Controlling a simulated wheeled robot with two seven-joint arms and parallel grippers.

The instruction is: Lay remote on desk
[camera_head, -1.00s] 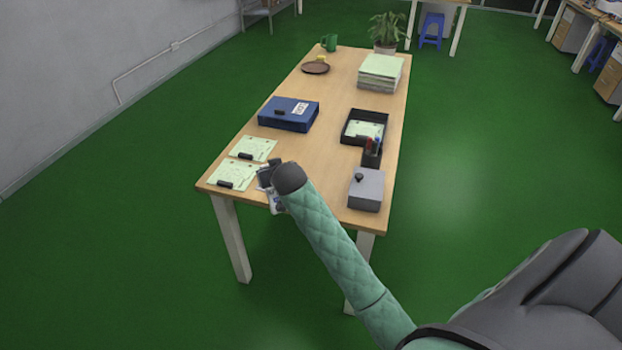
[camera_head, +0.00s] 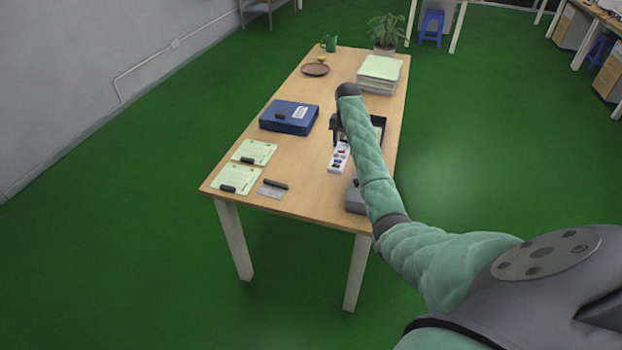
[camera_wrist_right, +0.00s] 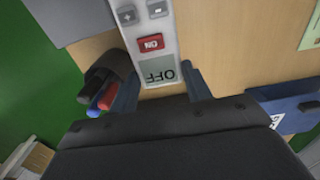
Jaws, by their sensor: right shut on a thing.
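The remote (camera_head: 339,158) is white with red, dark and grey buttons. In the right wrist view the remote (camera_wrist_right: 150,20) shows a red ON and a grey OFF button. My right gripper (camera_wrist_right: 160,85) is shut on its near end, one finger on each side. In the head view the right gripper (camera_head: 337,124) is partly hidden by its own arm, over the middle of the wooden desk (camera_head: 310,184). The remote appears above the desk top; its exact height cannot be told. My left gripper is not in view.
A blue binder (camera_head: 289,116) lies left of the remote. A black tray (camera_head: 377,121), partly hidden, and a grey box (camera_head: 354,196) are to the right. Pens in a black holder (camera_wrist_right: 108,75) are close by. Clipboards (camera_head: 236,179) lie front left. The centre-front desk is bare.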

